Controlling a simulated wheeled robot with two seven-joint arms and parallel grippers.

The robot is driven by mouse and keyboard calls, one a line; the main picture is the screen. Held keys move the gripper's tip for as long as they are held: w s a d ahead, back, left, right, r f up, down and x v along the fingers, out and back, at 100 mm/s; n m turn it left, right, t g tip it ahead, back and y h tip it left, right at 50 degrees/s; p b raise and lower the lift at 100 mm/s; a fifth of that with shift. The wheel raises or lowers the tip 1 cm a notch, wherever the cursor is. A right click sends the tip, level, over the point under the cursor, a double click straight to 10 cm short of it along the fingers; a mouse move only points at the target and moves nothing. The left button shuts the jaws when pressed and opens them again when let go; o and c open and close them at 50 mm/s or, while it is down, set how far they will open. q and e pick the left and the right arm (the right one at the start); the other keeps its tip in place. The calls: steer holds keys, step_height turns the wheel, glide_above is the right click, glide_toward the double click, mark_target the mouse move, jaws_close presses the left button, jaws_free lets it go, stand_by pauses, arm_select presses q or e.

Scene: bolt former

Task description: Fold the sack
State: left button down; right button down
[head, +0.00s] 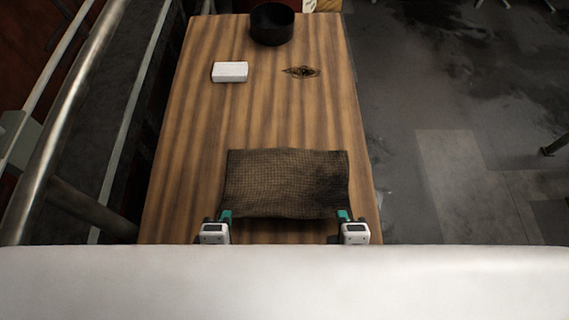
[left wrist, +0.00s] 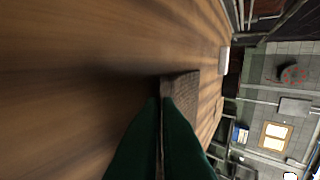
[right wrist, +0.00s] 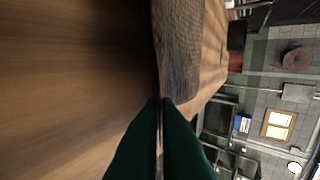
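The sack (head: 285,183), a dark brown woven cloth with a blackish patch on its right side, lies spread out near the front of the wooden table. Its near edge looks slightly raised, with a shadow below it. My left gripper (head: 225,215) is at its near left corner; in the left wrist view the green fingers are closed on the edge of the sack (left wrist: 180,85). My right gripper (head: 345,215) is at its near right corner; in the right wrist view its fingers are closed on the edge of the sack (right wrist: 178,50). The cloth between the fingertips is mostly hidden.
A white block (head: 230,72) and a dark round bowl (head: 272,25) stand farther back. A dark burn-like mark (head: 301,72) is on the tabletop. A metal rail (head: 70,110) runs along the left.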

arm_select(q)
steer(key=c, duration=1.3)
jaws_free()
arm_select(e)
steer(key=c, duration=1.3)
jaws_free()
